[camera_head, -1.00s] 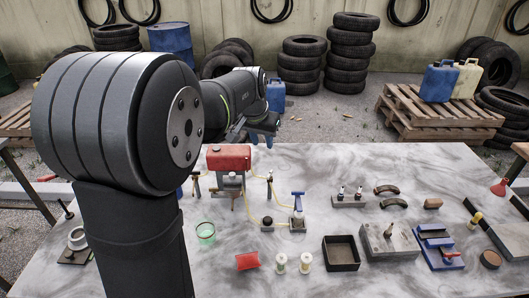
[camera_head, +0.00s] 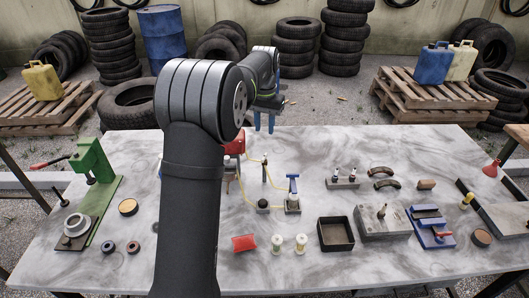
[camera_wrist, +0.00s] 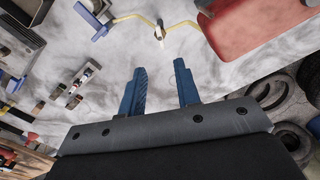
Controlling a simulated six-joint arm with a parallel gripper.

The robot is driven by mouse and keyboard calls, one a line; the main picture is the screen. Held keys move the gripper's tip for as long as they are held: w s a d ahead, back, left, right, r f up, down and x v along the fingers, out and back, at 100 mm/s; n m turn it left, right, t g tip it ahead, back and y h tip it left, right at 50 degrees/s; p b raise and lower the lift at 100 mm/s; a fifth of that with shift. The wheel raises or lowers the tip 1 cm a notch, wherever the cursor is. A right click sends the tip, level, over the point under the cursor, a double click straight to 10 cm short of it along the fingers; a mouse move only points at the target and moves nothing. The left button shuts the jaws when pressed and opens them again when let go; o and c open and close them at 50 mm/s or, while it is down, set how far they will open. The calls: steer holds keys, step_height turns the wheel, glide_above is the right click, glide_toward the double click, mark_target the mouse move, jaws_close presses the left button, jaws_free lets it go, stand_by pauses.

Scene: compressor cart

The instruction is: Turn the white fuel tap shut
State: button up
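The white fuel tap (camera_head: 265,168) appears to be the small upright fitting with a pale top on the yellow fuel line, right of the red tank (camera_head: 236,146). In the wrist view the pale tap (camera_wrist: 160,33) lies beyond my fingertips, and the red tank (camera_wrist: 255,22) fills the upper right. My gripper (camera_head: 264,129) has blue fingers and hangs over the table's far edge, behind the tap. In the wrist view my gripper (camera_wrist: 159,68) is open and empty, apart from the tap. The tap's exact handle angle is too small to tell. My arm hides part of the tank.
A blue-handled tap (camera_head: 292,183) stands right of the white one, also on the yellow line. A green press (camera_head: 93,165) stands at the left. Bare marble surrounds the parts.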

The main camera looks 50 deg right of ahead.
mark_target(265, 156)
step_height(265, 156, down, 11)
steer(key=shift+f, duration=0.1)
stand_by(0.3)
jaws_close()
